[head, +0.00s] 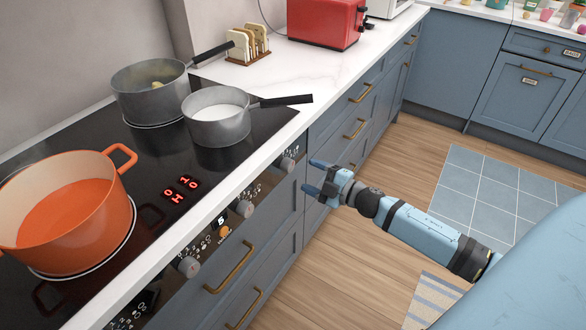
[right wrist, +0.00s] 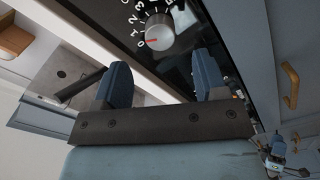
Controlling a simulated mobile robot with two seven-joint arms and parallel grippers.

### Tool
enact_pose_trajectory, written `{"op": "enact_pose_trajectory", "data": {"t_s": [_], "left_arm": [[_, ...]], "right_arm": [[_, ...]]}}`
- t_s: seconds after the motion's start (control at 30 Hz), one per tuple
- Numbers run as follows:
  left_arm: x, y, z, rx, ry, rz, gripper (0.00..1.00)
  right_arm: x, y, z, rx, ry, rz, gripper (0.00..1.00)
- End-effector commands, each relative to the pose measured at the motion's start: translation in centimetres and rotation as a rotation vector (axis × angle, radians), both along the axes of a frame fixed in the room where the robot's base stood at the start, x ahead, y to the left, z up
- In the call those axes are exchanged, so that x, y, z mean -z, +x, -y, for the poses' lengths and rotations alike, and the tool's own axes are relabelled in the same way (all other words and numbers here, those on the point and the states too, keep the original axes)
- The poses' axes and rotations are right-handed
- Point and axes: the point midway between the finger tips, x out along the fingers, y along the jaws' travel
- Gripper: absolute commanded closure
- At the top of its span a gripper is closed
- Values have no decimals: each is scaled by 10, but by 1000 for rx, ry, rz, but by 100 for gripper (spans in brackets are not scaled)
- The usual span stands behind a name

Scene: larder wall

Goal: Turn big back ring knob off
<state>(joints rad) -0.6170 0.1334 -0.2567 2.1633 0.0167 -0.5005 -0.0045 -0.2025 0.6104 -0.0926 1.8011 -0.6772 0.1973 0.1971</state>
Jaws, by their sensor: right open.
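Several knobs sit on the dark control strip along the front of the hob (head: 150,215): a far knob (head: 287,164), a middle knob (head: 244,208) and a nearer knob (head: 189,267). I cannot tell by label which is the big back ring's. My right gripper (head: 314,177) is open and empty, in front of the far end of the strip. In the right wrist view a knob (right wrist: 159,31) with a numbered dial lies beyond the open fingers (right wrist: 162,82), apart from them. Its red mark points lower left, near the 0.
An orange pot (head: 75,222), a grey pot (head: 150,100) and a grey saucepan (head: 216,125) stand on the hob. Drawers with brass handles (head: 230,268) run below.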

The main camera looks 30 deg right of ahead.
Motion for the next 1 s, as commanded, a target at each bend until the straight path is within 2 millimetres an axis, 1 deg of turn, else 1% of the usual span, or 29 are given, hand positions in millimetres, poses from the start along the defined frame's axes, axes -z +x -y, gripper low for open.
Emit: {"op": "enact_pose_trajectory", "data": {"t_s": [0.03,0.1,0.3,0.5,0.73,0.77,0.8,0.97,1.0], "left_arm": [[1,0,0,0,0,1,57],[1,1,0,0,0,1,57],[2,1,-1,-1,0,3,57],[1,2,-1,-1,-1,5,57],[1,2,-1,-1,0,5,57],[1,2,-1,-1,0,5,57],[1,2,-1,-1,0,5,57],[1,2,-1,-1,0,5,57],[1,2,-1,-1,0,5,57]], "right_arm": [[-1,11,-3,0,-2,3,34],[-1,22,-8,1,-2,3,34],[0,47,-19,1,-2,1,34],[0,56,-23,1,-1,0,34],[0,56,-23,2,0,-1,34],[0,56,-23,1,0,0,37],[0,56,-23,1,0,0,46],[0,56,-23,1,0,0,82],[0,56,-23,1,0,0,83]]}}
